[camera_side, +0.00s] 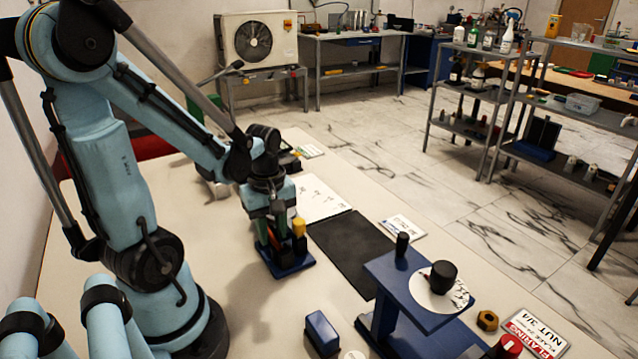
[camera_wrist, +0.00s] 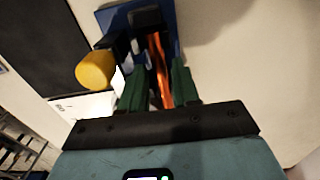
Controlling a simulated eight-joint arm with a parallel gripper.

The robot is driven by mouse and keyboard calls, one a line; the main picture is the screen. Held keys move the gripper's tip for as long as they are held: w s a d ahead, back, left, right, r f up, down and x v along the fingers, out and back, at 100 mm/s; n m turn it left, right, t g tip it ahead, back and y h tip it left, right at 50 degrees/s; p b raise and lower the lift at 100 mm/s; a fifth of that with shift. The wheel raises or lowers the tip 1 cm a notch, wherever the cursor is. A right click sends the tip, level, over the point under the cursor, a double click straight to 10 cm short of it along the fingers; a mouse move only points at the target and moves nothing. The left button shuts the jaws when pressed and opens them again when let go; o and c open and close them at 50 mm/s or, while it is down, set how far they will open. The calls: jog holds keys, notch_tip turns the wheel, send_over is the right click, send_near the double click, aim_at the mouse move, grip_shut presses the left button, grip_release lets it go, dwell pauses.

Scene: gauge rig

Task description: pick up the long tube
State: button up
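A long orange-red tube (camera_wrist: 162,72) stands in a blue-based holder (camera_wrist: 183,25). In the side view the holder (camera_side: 288,268) sits on the table below my gripper, and a reddish part (camera_side: 272,243) shows low between my fingers. My gripper (camera_wrist: 158,80) has two green fingers, one on each side of the tube in the wrist view. They are apart, with narrow gaps beside the tube. In the side view my gripper (camera_side: 270,228) points down, close over the holder. The tube's lower end is partly hidden.
A yellow-capped piece (camera_side: 299,228) stands in the holder beside my fingers; it also shows in the wrist view (camera_wrist: 96,70). A black mat (camera_side: 352,250) lies to the right. A blue gauge stand (camera_side: 385,268), a blue block (camera_side: 321,333) and a brass nut (camera_side: 487,320) are nearer.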

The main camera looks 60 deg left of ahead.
grip_shut()
jog(key=shift+r, duration=0.15)
